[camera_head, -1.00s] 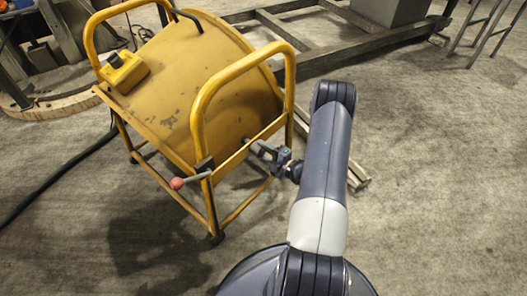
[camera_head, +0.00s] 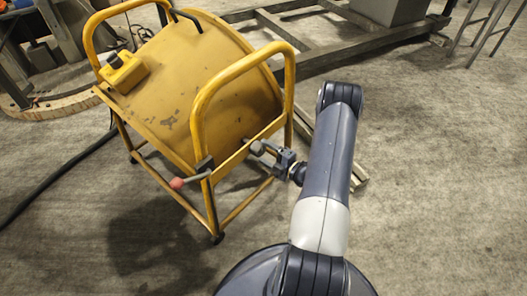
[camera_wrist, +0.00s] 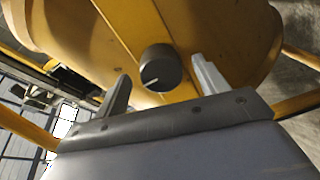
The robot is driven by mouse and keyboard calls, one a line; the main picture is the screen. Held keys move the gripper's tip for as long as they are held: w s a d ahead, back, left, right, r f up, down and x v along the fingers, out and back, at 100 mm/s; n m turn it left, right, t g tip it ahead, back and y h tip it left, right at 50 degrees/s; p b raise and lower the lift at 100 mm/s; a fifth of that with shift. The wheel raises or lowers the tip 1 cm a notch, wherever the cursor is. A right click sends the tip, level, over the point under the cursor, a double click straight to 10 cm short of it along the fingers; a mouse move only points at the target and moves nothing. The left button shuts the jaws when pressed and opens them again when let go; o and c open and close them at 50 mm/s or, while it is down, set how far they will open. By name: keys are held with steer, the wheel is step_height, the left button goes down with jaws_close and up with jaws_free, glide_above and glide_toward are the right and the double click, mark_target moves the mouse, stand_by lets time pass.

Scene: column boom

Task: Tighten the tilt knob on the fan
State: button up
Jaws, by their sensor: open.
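The fan is a yellow drum (camera_head: 190,85) in a yellow tube frame. Its tilt knob (camera_head: 257,148) is a dark round knob on the near right side of the drum. In the wrist view the knob (camera_wrist: 158,66) shows a white line pointing to the lower left. My gripper (camera_head: 272,158) is open just to the right of the knob. In the wrist view its two fingers (camera_wrist: 162,72) stand wide apart, with the knob seen between their tips. A gap shows around the knob, and the fingers do not appear to touch it.
A yellow control box (camera_head: 126,71) sits on the drum. A dark cable (camera_head: 50,180) lies on the floor at left. A beam frame (camera_head: 320,45) lies behind.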

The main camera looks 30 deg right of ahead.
steer(key=p+v, duration=0.1)
steer(key=v, duration=0.8)
steer(key=b+x, duration=0.1)
steer(key=x, duration=1)
steer(key=shift+s+b, duration=0.1)
steer(key=shift+b, duration=0.2)
steer(key=shift+s, duration=0.1)
